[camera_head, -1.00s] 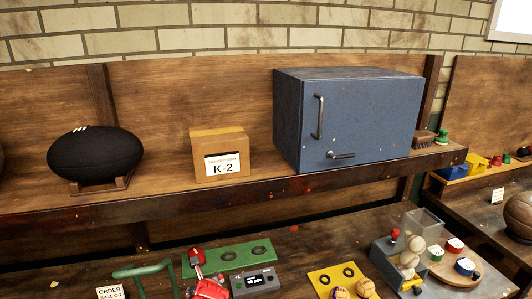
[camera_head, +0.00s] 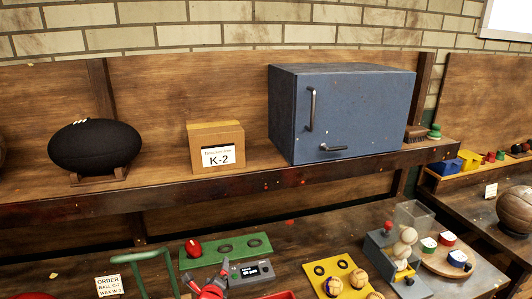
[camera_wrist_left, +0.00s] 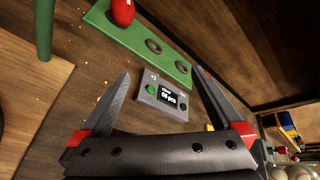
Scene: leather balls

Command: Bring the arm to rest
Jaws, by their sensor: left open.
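My left gripper (camera_head: 208,280) shows at the bottom of the head view, left of centre, below the green board. In the left wrist view the left gripper (camera_wrist_left: 161,76) is open, with its two dark fingers spread wide and nothing between them. A red ball (camera_head: 193,248) sits at the left end of the green board (camera_head: 262,242). The red ball (camera_wrist_left: 122,11) and green board (camera_wrist_left: 102,18) also show in the wrist view, beyond the fingertips. A small grey counter box (camera_wrist_left: 162,101) shows in the gap between the fingers, farther off. My right gripper is not in view.
A green bar stand (camera_head: 142,255) and an order card (camera_head: 109,286) are to the left. A yellow board (camera_head: 336,266) with balls and a machine with a clear hopper (camera_head: 412,215) are to the right. A blue cabinet (camera_head: 360,110) stands on the shelf above.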

